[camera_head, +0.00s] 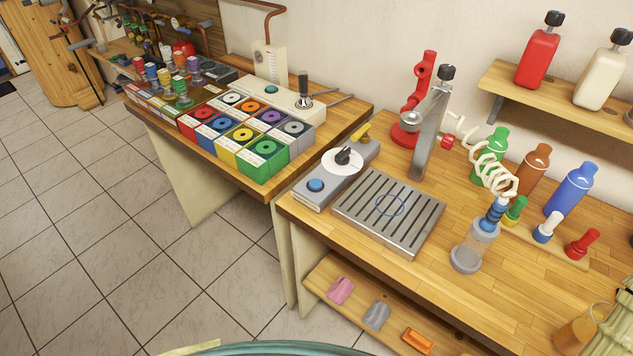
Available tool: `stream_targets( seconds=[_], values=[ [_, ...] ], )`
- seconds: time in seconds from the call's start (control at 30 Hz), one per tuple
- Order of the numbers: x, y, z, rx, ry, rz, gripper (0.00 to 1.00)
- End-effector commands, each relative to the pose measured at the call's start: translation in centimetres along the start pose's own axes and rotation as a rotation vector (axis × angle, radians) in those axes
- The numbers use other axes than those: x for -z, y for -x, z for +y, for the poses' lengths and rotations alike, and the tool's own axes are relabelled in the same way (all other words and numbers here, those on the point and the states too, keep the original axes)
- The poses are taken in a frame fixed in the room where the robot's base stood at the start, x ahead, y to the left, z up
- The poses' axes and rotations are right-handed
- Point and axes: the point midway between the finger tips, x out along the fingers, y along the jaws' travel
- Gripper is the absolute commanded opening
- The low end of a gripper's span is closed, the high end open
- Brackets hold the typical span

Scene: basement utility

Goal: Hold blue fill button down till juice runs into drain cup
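A round blue button (315,186) sits at the near end of a grey control panel (312,201), in front of a white dial with a black knob (343,156). It stands unobstructed, with nothing touching it. A clear cup-like cylinder (467,260) is right of the slotted metal tray (345,212). A blue ribbed nozzle (492,214) is at its upper end, on a coiled white hose (489,170). I cannot tell whether the nozzle sits inside the cylinder. No juice is visible in it. The tray bears a blue ring mark and has no cup on it. My gripper is not in view.
A grey post (431,135) and red stand (409,130) rise behind the tray. Colored bottles (569,190) and small nozzles stand at right. Colored boxes (261,158) fill the left bench. A lower shelf (350,305) holds small items. Tiled floor (90,230) at left is clear.

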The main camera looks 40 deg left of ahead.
Motion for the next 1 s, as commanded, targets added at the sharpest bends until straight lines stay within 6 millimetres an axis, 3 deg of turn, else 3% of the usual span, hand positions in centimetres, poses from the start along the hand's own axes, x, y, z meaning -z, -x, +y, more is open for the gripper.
stream_targets(
  seconds=[0.27,0.5,1.0],
  values=[
    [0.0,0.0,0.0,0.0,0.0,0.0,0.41],
    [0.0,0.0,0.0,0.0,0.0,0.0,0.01],
    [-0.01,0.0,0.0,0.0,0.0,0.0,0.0]
  ],
)
